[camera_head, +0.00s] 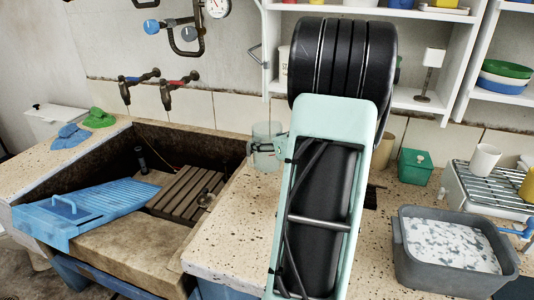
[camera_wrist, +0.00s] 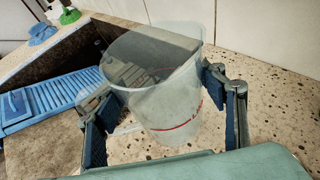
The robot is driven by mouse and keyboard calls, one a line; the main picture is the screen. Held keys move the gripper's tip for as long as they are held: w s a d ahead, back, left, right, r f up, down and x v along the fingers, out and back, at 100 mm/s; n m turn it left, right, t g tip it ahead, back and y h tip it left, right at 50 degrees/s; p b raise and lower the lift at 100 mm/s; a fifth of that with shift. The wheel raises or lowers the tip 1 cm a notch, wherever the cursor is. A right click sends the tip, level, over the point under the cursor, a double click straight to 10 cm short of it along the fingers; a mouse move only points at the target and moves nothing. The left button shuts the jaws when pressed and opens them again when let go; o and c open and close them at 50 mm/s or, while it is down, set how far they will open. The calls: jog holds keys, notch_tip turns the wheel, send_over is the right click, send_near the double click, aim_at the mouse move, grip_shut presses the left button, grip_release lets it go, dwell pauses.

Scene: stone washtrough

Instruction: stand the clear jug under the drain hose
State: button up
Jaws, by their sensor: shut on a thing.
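The clear jug (camera_head: 265,150) shows in the head view left of my arm, near the trough-side edge of the speckled counter. In the wrist view the jug (camera_wrist: 160,95) is see-through with red marks low on its wall. My gripper (camera_wrist: 163,106) is shut on it, with one dark-blue finger pad on each side. I cannot tell whether its base touches the counter. A short blue pipe (camera_head: 517,232) sticks out at the right, under the wire drainer; I cannot tell whether it is the drain hose.
A stone trough (camera_head: 150,220) with a wooden slatted rack (camera_head: 188,190) and a blue washboard (camera_head: 85,208) lies left. A grey tub (camera_head: 440,270) of white-flecked contents stands front right. A green box (camera_head: 415,168) and a wire drainer (camera_head: 490,188) stand behind. Speckled counter (camera_head: 228,225) is bare left of my arm.

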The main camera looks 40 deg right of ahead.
jog(key=shift+w+f, duration=0.2)
jog(key=shift+f, duration=0.15)
jog(key=shift+w+d+f+b, duration=0.15)
jog(key=shift+f+b, duration=0.35)
jog(key=shift+f, duration=1.05)
jog(key=shift+f, duration=0.2)
jog(key=o, duration=1.2)
jog(key=shift+r, duration=0.1)
